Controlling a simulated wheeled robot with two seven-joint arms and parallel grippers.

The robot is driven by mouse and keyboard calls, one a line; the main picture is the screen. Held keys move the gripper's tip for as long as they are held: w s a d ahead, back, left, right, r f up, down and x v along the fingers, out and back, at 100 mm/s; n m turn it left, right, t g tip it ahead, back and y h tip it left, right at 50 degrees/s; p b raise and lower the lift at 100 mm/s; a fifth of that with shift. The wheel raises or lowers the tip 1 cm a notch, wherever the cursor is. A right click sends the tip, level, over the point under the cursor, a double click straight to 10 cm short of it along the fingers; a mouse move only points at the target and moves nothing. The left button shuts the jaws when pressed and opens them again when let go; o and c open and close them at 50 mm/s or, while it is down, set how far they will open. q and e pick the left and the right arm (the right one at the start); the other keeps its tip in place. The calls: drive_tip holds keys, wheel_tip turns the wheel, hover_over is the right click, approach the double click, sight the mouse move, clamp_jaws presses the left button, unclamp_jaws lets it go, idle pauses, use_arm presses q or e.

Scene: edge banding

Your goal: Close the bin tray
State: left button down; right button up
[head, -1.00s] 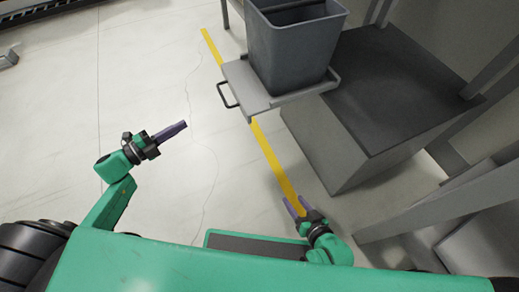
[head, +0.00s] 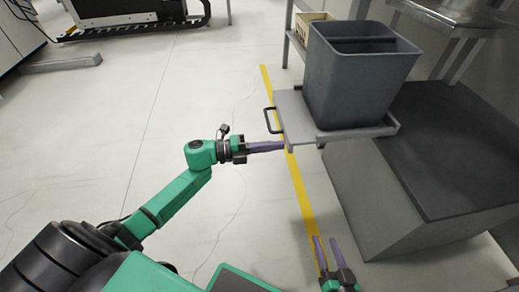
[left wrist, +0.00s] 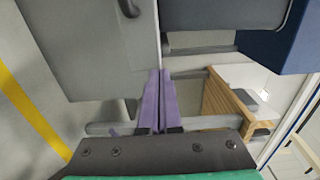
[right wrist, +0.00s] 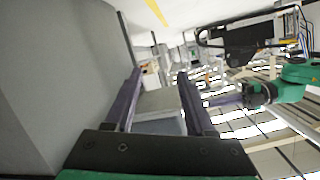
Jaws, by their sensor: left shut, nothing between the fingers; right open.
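The grey bin tray (head: 296,122) is pulled out from its stand, with a dark handle (head: 270,120) on its left edge. A dark grey bin (head: 355,85) stands upright on it. My left gripper (head: 284,146) is shut and empty, with its purple fingertips at the tray's near left edge in the head view; contact is unclear. In the left wrist view the closed fingers (left wrist: 160,85) point at the grey tray (left wrist: 95,45) and part of its handle (left wrist: 129,8). My right gripper (head: 321,242) is open and empty, low in front of the grey block.
A large grey block with a dark top (head: 430,150) stands right of the tray. A yellow floor line (head: 300,195) runs below the tray's left side. A wooden box (head: 308,25) sits behind the bin.

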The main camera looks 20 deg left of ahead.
use_arm(q)
drive_tip(key=shift+w+d, duration=0.3)
drive_tip(key=shift+d, duration=0.25)
use_arm(e)
drive_tip(key=w+r+t, duration=0.2)
drive_tip(key=w+r, duration=0.2)
drive_tip(key=r, duration=0.1)
drive_tip(key=shift+d, duration=0.1)
